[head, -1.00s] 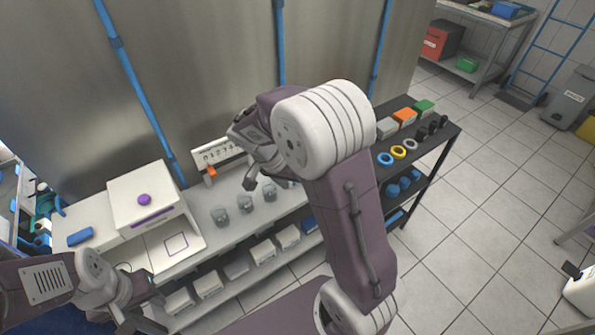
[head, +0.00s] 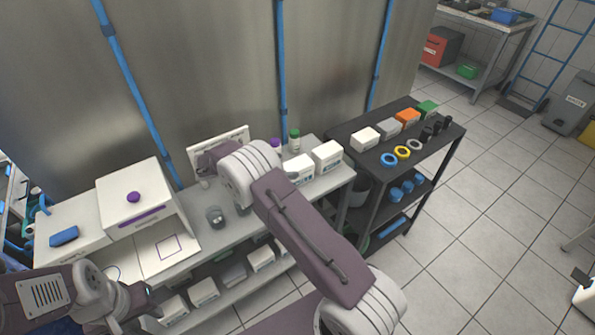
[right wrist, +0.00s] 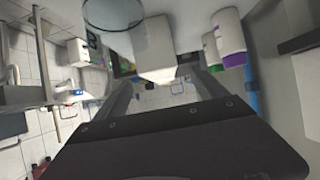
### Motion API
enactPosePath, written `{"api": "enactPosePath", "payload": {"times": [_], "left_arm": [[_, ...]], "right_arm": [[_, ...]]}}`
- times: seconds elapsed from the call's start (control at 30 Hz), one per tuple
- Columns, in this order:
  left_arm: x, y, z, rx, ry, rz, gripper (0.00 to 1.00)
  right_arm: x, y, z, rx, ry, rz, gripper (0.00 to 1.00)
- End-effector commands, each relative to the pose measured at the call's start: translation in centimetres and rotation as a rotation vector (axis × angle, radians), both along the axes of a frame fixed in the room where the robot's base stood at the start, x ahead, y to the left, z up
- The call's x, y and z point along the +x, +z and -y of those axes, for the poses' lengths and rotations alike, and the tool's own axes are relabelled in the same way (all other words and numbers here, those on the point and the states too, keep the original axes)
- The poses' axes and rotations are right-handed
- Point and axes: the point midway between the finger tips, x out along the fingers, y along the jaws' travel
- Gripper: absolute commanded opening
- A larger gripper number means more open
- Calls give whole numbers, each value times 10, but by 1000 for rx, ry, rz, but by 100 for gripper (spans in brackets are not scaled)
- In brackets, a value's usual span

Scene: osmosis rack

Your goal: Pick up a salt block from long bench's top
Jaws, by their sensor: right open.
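Two white salt blocks, a nearer-left one (head: 299,170) and a right one (head: 327,156), stand on the right part of the long bench's top (head: 228,236). In the right wrist view a white block (right wrist: 157,52) appears ahead, between and beyond the fingers of my right gripper (right wrist: 162,80). That gripper is open, with nothing held. In the head view my right arm hides most of it. My left gripper (head: 142,300) is low at the left, by the bench's front; its jaws are too small to read.
Purple-capped and green-capped bottles (head: 294,141) stand behind the blocks. A glass beaker (head: 215,216) is left of my right arm. A white machine (head: 135,200) fills the bench's left. A dark rack (head: 345,135) with another white block stands to the right. Tiled floor is open beyond.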

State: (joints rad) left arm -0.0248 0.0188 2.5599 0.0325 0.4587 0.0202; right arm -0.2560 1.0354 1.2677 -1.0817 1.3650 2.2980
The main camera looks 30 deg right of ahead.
Motion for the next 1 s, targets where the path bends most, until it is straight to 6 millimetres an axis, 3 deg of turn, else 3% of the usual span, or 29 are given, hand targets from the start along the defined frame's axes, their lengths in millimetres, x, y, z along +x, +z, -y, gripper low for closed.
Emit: {"api": "enactPosePath", "payload": {"times": [0.3, 0.57, 0.8, 0.87, 1.0], "left_arm": [[0, 17, 0, 0, 0, 0, 36], [0, 16, 0, 0, 0, 0, 36], [0, 16, 0, 0, 0, 0, 36], [0, 16, 0, 0, 0, 0, 36], [0, 16, 0, 0, 0, 0, 36]], "right_arm": [[2, -21, 41, 0, -1, -3, 82], [3, -25, 45, 1, 1, 0, 82], [3, -25, 45, 1, 1, 0, 15], [3, -25, 45, 1, 1, 0, 0], [4, -23, 45, -2, 1, 2, 0]]}}
